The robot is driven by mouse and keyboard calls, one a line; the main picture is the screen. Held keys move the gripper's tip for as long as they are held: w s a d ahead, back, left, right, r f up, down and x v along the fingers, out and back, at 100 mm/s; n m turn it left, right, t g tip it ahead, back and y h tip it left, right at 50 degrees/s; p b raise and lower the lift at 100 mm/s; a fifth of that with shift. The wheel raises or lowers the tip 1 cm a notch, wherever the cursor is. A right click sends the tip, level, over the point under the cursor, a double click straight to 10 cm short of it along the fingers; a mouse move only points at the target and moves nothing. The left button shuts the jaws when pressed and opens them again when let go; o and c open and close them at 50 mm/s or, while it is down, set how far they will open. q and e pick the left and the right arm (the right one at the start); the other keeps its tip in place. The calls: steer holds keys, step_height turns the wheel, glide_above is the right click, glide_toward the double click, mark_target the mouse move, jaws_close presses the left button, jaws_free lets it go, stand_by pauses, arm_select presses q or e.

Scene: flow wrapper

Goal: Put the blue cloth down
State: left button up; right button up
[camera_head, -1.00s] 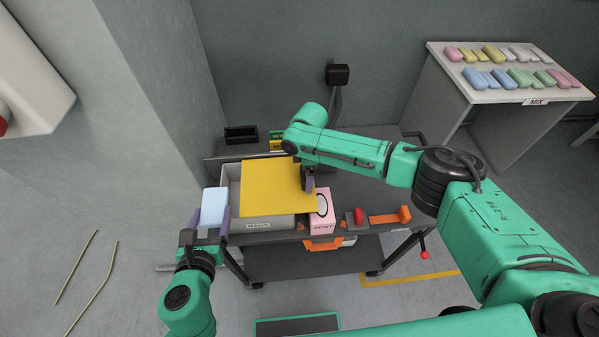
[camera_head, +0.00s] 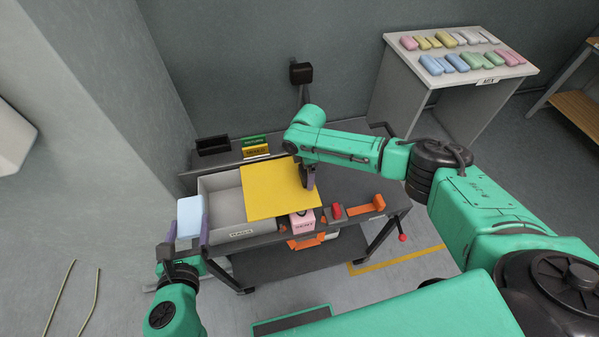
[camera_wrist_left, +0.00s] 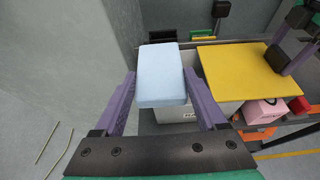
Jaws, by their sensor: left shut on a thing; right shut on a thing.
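My left gripper (camera_head: 188,226) is shut on the light blue cloth (camera_head: 189,214), a block-like bundle. It holds the cloth beside the left wall of the grey bin labelled RAGS (camera_head: 246,232). The left wrist view shows the blue cloth (camera_wrist_left: 161,76) between two purple fingers. My right gripper (camera_head: 307,178) is shut on the edge of a flat yellow sheet (camera_head: 270,190). The sheet covers the right part of the bin, and the left part of the bin's inside shows as grey and empty.
The bin stands on a dark cart (camera_head: 360,190). A pink box (camera_head: 302,222), a red item (camera_head: 337,211) and an orange tool (camera_head: 366,206) are at its right. A black tray (camera_head: 212,145) stands behind. A white table (camera_head: 455,80) with coloured bundles is at the back right.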

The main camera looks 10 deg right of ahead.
arm_select(q)
steer(key=shift+r, duration=0.15)
arm_select(e)
steer(key=shift+w+d+r, duration=0.15)
steer(key=shift+d, duration=0.35)
arm_select(q)
steer(key=w+d+f+m+g+h, duration=0.1)
steer(key=w+d+f+m+h, duration=0.1)
steer(key=w+h, duration=0.15)
steer(key=w+d+f+m+h, duration=0.1)
steer(key=w+m+h, duration=0.1)
steer(key=w, duration=0.3)
arm_select(e)
steer(key=shift+a, duration=0.1)
arm_select(q)
step_height(320, 180, down, 10)
steer(key=shift+w+d+m, duration=0.15)
steer(key=shift+m, duration=0.15)
steer(key=shift+f+y, duration=0.25)
steer(key=shift+f, duration=0.25)
steer(key=o, duration=1.2)
steer(key=shift+o, duration=0.2)
